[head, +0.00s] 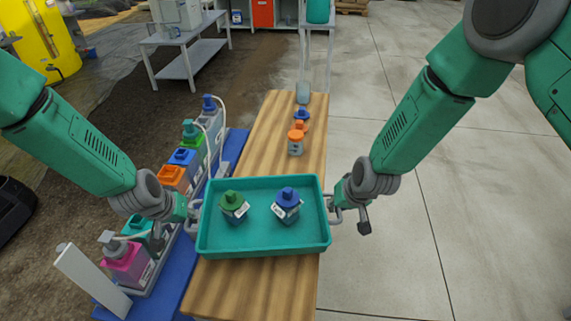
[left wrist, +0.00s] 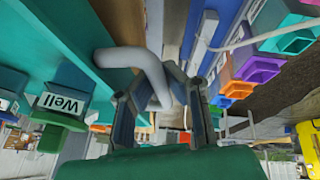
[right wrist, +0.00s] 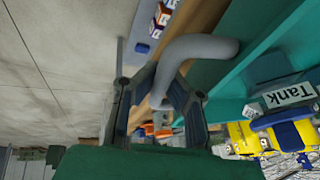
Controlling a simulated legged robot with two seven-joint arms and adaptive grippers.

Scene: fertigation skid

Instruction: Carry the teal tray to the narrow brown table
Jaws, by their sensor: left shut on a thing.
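The teal tray (head: 255,183) is level over the near part of the narrow brown table (head: 262,128). I cannot tell whether it touches the tabletop. A green-capped bottle (head: 233,206) and a blue-capped bottle (head: 287,205) stand in it; their labels read "Well" (left wrist: 62,103) and "Tank" (right wrist: 290,93) in the wrist views. My left gripper (head: 191,208) is shut on the tray's left grey handle (left wrist: 140,62). My right gripper (head: 338,206) is at the right grey handle (right wrist: 195,48), its fingers closed around the bar.
An orange-capped jar (head: 296,141) and other small containers stand at the table's far end. To the left, a blue bench (head: 177,259) holds several coloured bottles, including a pink one (head: 126,262), and a white panel (head: 92,281). The concrete floor (head: 445,170) at right is clear.

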